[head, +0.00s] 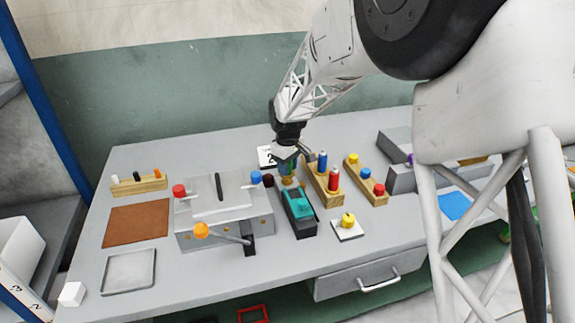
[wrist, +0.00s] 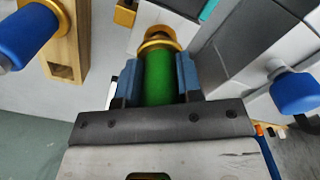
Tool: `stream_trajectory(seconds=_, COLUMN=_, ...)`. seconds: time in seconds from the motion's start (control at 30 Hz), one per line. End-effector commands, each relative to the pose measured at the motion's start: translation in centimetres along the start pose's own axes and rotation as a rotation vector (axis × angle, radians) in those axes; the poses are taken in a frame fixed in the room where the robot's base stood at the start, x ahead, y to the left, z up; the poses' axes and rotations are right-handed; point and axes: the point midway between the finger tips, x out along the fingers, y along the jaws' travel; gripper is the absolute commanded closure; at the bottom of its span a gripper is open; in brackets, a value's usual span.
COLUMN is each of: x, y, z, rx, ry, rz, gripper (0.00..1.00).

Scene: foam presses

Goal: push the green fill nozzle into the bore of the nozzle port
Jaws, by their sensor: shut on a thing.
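The green fill nozzle (wrist: 158,80) is a green cylinder with a brass-coloured ring at its far end. My gripper (wrist: 158,78) is shut on it, with a blue pad on each side. In the head view my gripper (head: 287,163) points down behind the dark block with a teal top, and a little green and brass shows below it. The nozzle port and its bore cannot be made out clearly. The nozzle's far end hides what lies beyond it, and I cannot tell whether it touches anything.
A wooden rack (head: 323,188) with blue and red pieces stands close on the right. The teal-topped block (head: 298,211) is just in front. A grey press box (head: 223,225) with red and blue knobs is on the left. A brown mat (head: 136,224) lies farther left.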

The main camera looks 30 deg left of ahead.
Motion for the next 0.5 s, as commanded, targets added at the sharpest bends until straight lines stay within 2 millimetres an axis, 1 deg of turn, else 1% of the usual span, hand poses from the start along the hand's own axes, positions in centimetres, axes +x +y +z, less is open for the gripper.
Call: stream_trajectory(seconds=0.5, x=0.86, y=0.02, z=-0.02, rx=0.0, ry=0.001, rz=0.001, gripper=1.0)
